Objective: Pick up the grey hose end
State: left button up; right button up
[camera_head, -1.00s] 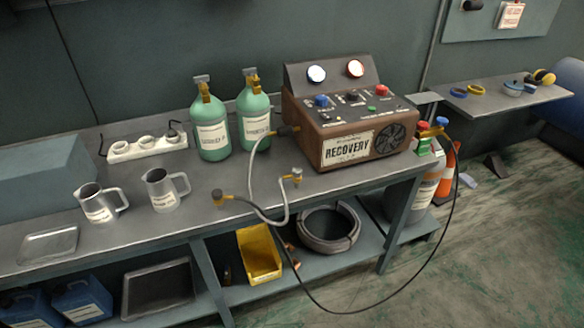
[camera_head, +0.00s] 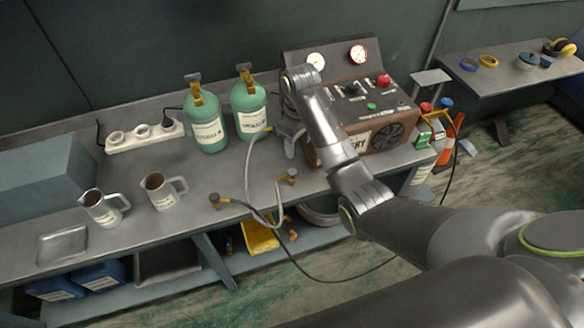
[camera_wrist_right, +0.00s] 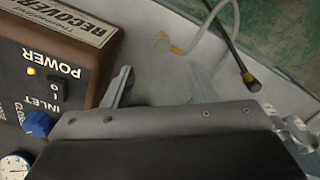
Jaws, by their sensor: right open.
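The grey hose runs from near the recovery machine (camera_head: 385,135) down over the bench front. It loops back up to its free grey hose end (camera_head: 288,177), a brass-coloured fitting on the bench near the front edge. In the right wrist view the grey hose end (camera_wrist_right: 168,44) lies beyond the fingertips. My right gripper (camera_head: 290,145) points down beside the machine's left side, behind the hose end. In the right wrist view its two fingers (camera_wrist_right: 160,80) are spread with nothing between them. My left gripper is not in view.
A black hose with a brass end (camera_head: 217,200) lies left of the grey end. Two green cylinders (camera_head: 207,125) stand left of my right gripper. Two metal jugs (camera_head: 162,192) stand further left. The bench (camera_head: 195,215) is clear between jugs and black hose end.

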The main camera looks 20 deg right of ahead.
jog(key=w+r, duration=0.1)
jog(key=r, duration=0.1)
jog(key=b, duration=0.7)
send_over(292, 172)
jog(key=shift+n, duration=0.3)
notch_tip(292, 172, down, 7)
jog(key=shift+w+d+r, duration=0.1)
jog(key=shift+d+r, duration=0.05)
notch_tip(292, 172, down, 4)
jog(key=shift+r+p, duration=0.15)
jog(key=shift+p, duration=0.5)
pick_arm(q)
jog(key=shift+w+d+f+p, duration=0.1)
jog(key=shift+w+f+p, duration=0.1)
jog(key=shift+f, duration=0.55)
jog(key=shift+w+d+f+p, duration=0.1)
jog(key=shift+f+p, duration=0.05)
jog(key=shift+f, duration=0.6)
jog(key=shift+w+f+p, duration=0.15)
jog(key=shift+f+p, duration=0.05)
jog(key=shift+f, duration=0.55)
pick_arm(e)
jog(key=shift+f, duration=3.3)
jog(key=c, duration=1)
jog(key=shift+r, duration=0.1)
